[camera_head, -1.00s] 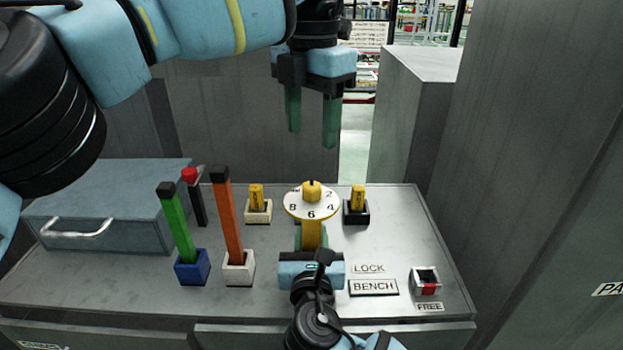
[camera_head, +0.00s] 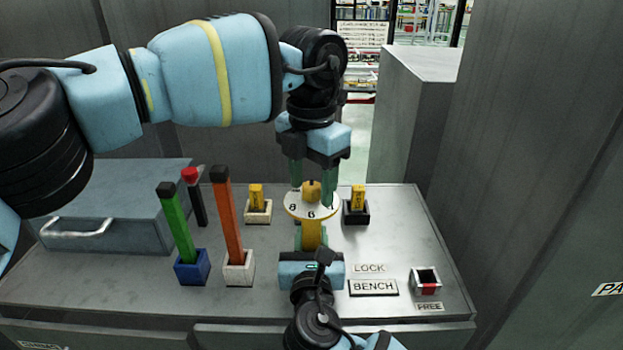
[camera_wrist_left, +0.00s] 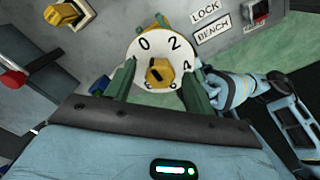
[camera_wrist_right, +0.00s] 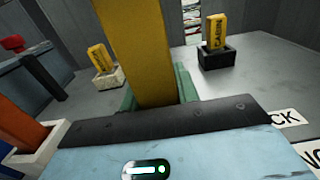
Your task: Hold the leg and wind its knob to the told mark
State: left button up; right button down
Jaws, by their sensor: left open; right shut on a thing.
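A yellow leg (camera_head: 312,236) stands upright on the bench, with a white numbered dial (camera_head: 296,208) and a yellow knob (camera_head: 312,190) on top. My right gripper (camera_head: 311,240) is shut on the leg below the dial; the right wrist view shows the yellow leg (camera_wrist_right: 138,55) between its fingers. My left gripper (camera_head: 313,180) points down over the dial, open. In the left wrist view its fingers (camera_wrist_left: 158,85) stand on either side of the knob (camera_wrist_left: 159,71), apart from it. The dial (camera_wrist_left: 140,58) shows 0 and 2 clearly there; lower marks are partly hidden.
Yellow blocks stand in a white holder (camera_head: 258,213) and a black holder (camera_head: 356,213) beside the dial. Green (camera_head: 177,225) and orange (camera_head: 228,220) bars stand at left, near a grey drawer box (camera_head: 100,215). A red-marked socket (camera_head: 426,281) and LOCK, BENCH and FREE labels are at right.

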pick_arm(q)
jog(key=c, duration=1)
jog(key=m, duration=0.4)
jog(key=shift+m, duration=0.4)
jog(key=m, duration=0.9)
jog(key=shift+f, duration=0.1)
jog(key=m, duration=0.3)
jog(key=shift+f+m, duration=0.1)
jog(key=shift+m, duration=0.2)
jog(key=m, duration=0.6)
jog(key=shift+f, duration=0.1)
jog(key=shift+m, duration=0.3)
